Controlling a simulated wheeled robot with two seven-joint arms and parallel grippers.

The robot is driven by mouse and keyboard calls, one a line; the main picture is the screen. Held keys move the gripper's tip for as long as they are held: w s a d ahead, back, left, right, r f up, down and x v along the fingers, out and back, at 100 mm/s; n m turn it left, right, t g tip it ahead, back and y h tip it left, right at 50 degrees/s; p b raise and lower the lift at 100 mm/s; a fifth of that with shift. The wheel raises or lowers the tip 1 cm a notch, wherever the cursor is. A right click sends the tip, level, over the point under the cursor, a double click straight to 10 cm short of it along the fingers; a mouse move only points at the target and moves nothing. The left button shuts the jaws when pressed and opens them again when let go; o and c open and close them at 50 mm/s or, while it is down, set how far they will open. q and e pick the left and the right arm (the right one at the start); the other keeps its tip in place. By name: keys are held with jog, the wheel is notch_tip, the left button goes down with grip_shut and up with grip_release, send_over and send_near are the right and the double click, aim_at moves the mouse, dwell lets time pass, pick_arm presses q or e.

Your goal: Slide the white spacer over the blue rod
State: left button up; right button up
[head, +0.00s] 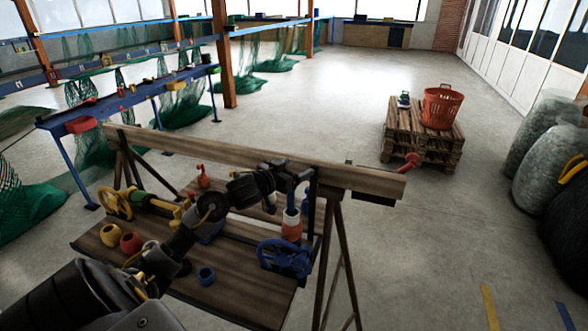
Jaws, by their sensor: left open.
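The blue rod (291,200) stands upright at the right of the wooden workbench. The white spacer (291,214) appears to be around it, low down, directly above an orange-red piece (291,231). The rod's upper end shows above the spacer, close under my left gripper. My left arm reaches in from the lower left. My left gripper (297,184) is open, above the white spacer and apart from it. The fingertips are small and dark here. My right gripper is not in view.
A wooden beam (365,181) runs along the bench's back, close by the gripper. A blue clamp-like tool (285,257), a blue ring (206,276), red and yellow balls (131,242) and a yellow reel (114,203) lie on the bench. A pallet stack (421,143) stands behind.

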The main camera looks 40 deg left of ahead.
pick_arm(q)
jog(key=shift+s, duration=0.55)
jog(key=s+r+b, duration=0.1)
jog(key=s, duration=0.8)
jog(key=shift+s+r+b, duration=0.3)
jog(key=shift+a, duration=0.1)
